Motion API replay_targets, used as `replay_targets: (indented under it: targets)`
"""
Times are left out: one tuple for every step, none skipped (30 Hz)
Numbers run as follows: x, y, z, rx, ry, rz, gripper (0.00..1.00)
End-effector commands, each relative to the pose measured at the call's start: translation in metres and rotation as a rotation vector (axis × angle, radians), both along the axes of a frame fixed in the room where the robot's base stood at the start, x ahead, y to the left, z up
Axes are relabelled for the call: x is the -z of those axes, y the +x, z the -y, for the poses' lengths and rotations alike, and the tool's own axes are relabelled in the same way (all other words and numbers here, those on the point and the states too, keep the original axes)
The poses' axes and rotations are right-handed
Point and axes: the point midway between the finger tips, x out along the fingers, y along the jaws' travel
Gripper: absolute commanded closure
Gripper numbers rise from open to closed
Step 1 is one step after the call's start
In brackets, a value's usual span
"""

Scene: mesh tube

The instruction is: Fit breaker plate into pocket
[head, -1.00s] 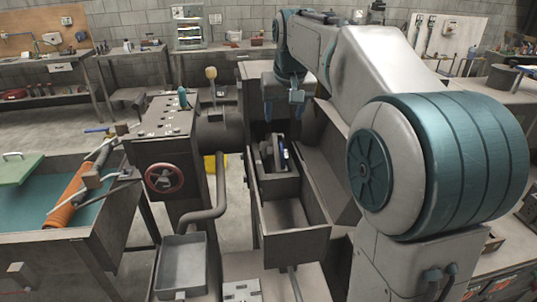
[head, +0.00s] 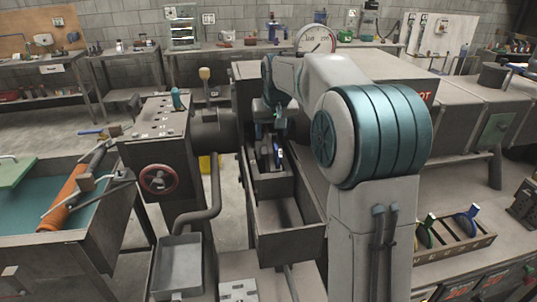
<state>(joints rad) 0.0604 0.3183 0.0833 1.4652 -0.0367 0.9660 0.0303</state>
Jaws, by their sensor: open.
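My gripper (head: 268,130) is open, its blue fingers pointing down above the far end of a grey metal trough. Just below it, a dark upright piece with a blue and white edge (head: 279,154) stands in the small box-like holder (head: 272,187) at that end. It may be the breaker plate, but it is too small and partly hidden to be sure. I cannot tell whether the fingers touch it. The pocket cannot be made out clearly.
The open trough (head: 290,240) is empty at its near end. A machine block with a red handwheel (head: 158,180) stands to the left. A rack (head: 455,243) at right holds round pieces with blue and green handles. A large grey machine body (head: 350,75) lies behind my arm.

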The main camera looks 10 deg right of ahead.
Motion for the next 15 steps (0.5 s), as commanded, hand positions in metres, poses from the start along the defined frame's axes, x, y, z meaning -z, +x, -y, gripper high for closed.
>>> replay_targets:
  targets:
    - [0.006, 0.004, 0.002, 0.001, 0.000, -0.006, 0.43]
    - [0.010, 0.007, 0.002, 0.001, 0.000, -0.005, 0.43]
    - [0.016, 0.009, 0.002, 0.000, 0.000, -0.005, 0.43]
    - [0.020, 0.011, 0.002, 0.000, 0.000, -0.004, 0.43]
    - [0.023, 0.012, 0.002, 0.000, 0.000, -0.003, 0.43]
    - [0.027, 0.013, 0.002, 0.000, 0.000, -0.003, 0.43]
    - [0.029, 0.014, 0.002, 0.000, 0.000, -0.003, 0.43]
    - [0.030, 0.015, 0.002, 0.000, 0.000, -0.002, 0.43]
    - [0.031, 0.015, 0.002, 0.000, 0.000, -0.001, 0.43]
    - [0.032, 0.015, 0.002, 0.000, 0.000, -0.001, 0.43]
    - [0.032, 0.015, 0.002, 0.000, 0.000, -0.001, 0.43]
    - [0.032, 0.015, 0.002, 0.000, 0.000, 0.000, 0.43]
    - [0.032, 0.015, 0.002, 0.000, 0.000, 0.000, 0.43]
    - [0.032, 0.015, 0.002, 0.000, 0.000, 0.000, 0.43]
    - [0.032, 0.015, 0.002, 0.000, 0.000, 0.000, 0.43]
